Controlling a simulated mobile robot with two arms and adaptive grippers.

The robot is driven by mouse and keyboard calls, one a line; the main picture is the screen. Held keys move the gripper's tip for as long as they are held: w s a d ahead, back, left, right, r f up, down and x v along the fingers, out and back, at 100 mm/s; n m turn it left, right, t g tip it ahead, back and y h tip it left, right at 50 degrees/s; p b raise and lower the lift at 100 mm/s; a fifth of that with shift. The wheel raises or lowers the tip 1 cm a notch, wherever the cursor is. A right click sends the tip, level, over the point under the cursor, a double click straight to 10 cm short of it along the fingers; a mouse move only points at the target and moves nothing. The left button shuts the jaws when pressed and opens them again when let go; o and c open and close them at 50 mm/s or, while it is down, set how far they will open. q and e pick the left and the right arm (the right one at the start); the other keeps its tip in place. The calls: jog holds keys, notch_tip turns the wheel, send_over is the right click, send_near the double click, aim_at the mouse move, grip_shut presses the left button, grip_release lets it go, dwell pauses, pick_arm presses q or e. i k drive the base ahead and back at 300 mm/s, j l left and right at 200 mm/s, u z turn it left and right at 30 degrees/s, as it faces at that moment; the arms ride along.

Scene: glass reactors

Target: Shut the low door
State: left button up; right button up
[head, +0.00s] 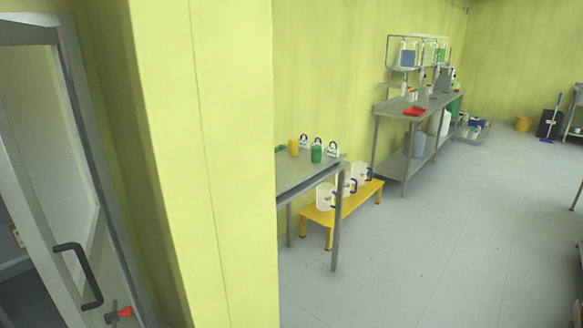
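A grey-framed door (88,150) with a pale panel stands at the far left, cut off by the picture's edge. It carries a black bar handle (84,272) and, below it, a red-tipped latch or knob (124,312). I cannot tell whether this is the low door, or whether it stands open or shut. Neither of my grippers is in view.
A yellow-green wall corner (215,160) stands close beside the door. Behind it are a steel table (338,215) with bottles, a yellow bench (325,217) with clear jugs, and a longer steel bench (396,108). The grey tiled floor (440,240) is largely clear.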

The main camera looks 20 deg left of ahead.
aim_at(69, 294)
jog(key=j+u, duration=0.2)
jog(key=u, duration=1.75)
jog(key=j+u, duration=0.25)
jog(key=u, duration=0.2)
